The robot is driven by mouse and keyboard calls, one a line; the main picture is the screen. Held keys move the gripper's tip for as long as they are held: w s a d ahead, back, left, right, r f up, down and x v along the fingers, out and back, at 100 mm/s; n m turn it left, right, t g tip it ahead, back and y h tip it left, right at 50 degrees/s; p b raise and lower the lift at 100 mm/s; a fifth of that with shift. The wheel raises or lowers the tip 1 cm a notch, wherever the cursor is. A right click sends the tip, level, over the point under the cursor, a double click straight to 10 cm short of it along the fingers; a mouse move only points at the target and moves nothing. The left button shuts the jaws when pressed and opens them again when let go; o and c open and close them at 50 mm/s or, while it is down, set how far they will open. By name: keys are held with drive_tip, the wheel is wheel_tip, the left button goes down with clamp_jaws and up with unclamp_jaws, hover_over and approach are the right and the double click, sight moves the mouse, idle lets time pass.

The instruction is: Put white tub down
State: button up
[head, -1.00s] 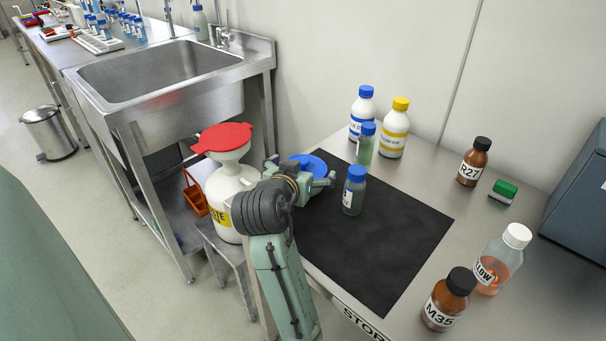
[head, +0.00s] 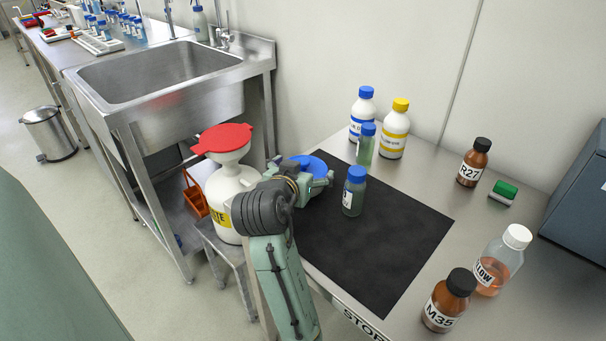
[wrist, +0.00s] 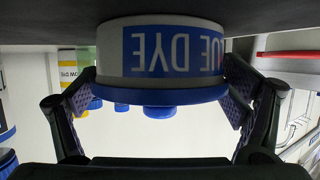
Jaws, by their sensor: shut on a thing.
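The white tub has a blue lid (head: 312,164) and a blue "BLUE DYE" label. In the wrist view the tub (wrist: 112,52) appears upside down, between the two fingers of my gripper (wrist: 160,92). My gripper (head: 316,184) is shut on the tub at the left back part of the black mat (head: 375,240). In the head view my gripper hides most of the tub's body. The tub looks upright and its base is at or very close to the mat; I cannot tell if they touch.
Two blue-capped green bottles (head: 354,191) (head: 365,145) stand just right of the tub. Behind are a white blue-capped bottle (head: 362,113) and a yellow-capped one (head: 394,130). The waste container (head: 225,190) with red funnel is left. The mat's front and right are clear.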

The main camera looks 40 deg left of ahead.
sight(303, 161)
drive_tip(key=shift+r+p, duration=1.8)
drive_tip(key=shift+p, duration=0.05)
drive_tip(key=shift+s+r+p, duration=0.15)
drive_tip(key=shift+r+p, duration=0.2)
drive_tip(key=shift+p, duration=0.05)
drive_tip(key=s+p, duration=0.1)
drive_tip(key=s, duration=0.4)
drive_tip(key=s+p, duration=0.1)
drive_tip(key=s, duration=0.4)
drive_tip(key=s+p, duration=0.1)
drive_tip(key=s, duration=0.3)
drive_tip(key=shift+s+d+r, duration=0.1)
drive_tip(key=shift+s+r, duration=0.3)
drive_tip(key=shift+s+p, duration=0.3)
drive_tip(key=shift+s, duration=0.25)
